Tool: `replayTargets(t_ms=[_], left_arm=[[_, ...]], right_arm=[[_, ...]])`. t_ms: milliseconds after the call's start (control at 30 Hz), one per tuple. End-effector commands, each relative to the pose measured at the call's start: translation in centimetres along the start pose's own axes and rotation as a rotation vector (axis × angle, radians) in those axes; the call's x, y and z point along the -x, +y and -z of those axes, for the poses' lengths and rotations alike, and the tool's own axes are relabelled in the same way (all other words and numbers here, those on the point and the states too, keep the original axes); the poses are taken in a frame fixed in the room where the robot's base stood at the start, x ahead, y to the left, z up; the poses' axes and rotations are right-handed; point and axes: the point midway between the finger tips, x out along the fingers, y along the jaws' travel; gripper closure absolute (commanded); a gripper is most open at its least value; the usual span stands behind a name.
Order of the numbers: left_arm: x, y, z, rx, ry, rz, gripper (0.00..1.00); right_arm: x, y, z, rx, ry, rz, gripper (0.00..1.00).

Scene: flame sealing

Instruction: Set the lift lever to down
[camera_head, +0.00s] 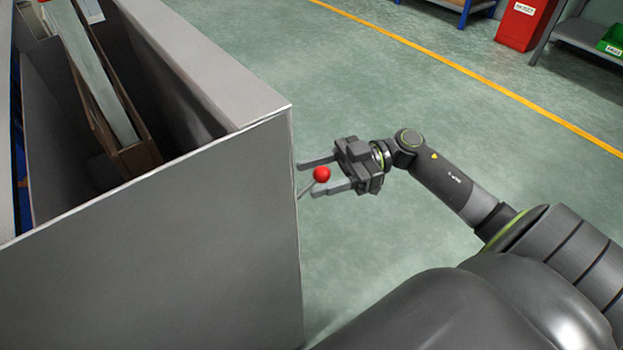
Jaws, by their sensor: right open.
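The lift lever shows as a red ball knob (321,174) on a thin metal rod that comes out from the right side of the grey cabinet (170,240). The rod slants up to the right from the cabinet's edge, and its base is hidden behind the cabinet wall. My right gripper (308,178) is open, its two fingers pointing left toward the cabinet. The red knob appears between the fingers, close to the lower one. I cannot tell whether a finger touches it. My left gripper is not in view.
The cabinet's open top at the left holds a long wooden frame (138,158). Green floor (400,90) with a yellow line (480,85) lies clear to the right. A red bin (522,22) and a shelf with a green crate (613,40) stand far at the back right.

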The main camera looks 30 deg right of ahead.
Motion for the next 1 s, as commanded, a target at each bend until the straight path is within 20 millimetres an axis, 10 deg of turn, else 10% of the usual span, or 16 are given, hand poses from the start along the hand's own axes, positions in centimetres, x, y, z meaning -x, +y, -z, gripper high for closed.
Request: replayTargets(t_ms=[467,833,1000], left_arm=[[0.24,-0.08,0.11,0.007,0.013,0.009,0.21],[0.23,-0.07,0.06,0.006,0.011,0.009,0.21],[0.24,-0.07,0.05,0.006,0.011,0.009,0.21]], right_arm=[[-1.44,0.04,0.06,0.001,0.0,-0.002,0.48],[-1.41,0.03,0.04,0.001,-0.001,-0.001,0.97],[-1.4,0.02,0.02,0.001,0.0,-0.001,1.0]])
